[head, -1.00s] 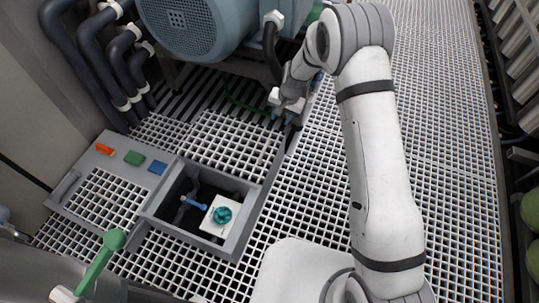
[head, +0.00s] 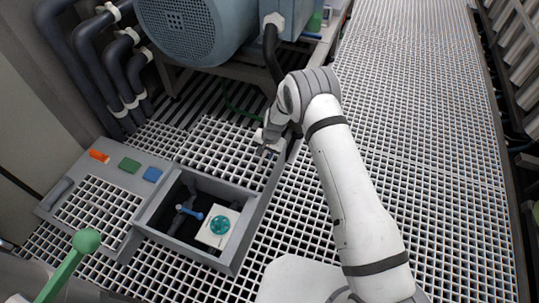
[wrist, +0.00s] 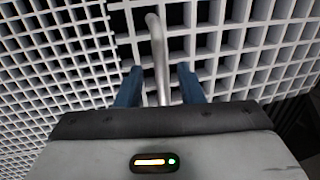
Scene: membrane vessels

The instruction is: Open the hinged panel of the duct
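The floor duct has a grated section (head: 222,142) with a dark open compartment (head: 180,191) in front of it. A lid-like grated panel with a grey bar handle (head: 55,194) lies flat to the left. I cannot tell which part is hinged. My gripper (head: 264,151) is low over the right edge of the grated section. In the wrist view, a bent metal bar (wrist: 158,55) runs between my two blue fingers (wrist: 159,88). Gaps show on both sides of the bar, so the fingers are open around or above it. Contact is not visible.
The compartment holds a blue-handled valve (head: 190,212) and a teal knob (head: 220,225) on a white plate. Orange (head: 98,156), green (head: 129,165) and blue (head: 152,174) blocks lie at the left. A blue-grey motor (head: 190,30) stands behind. Open grating extends right.

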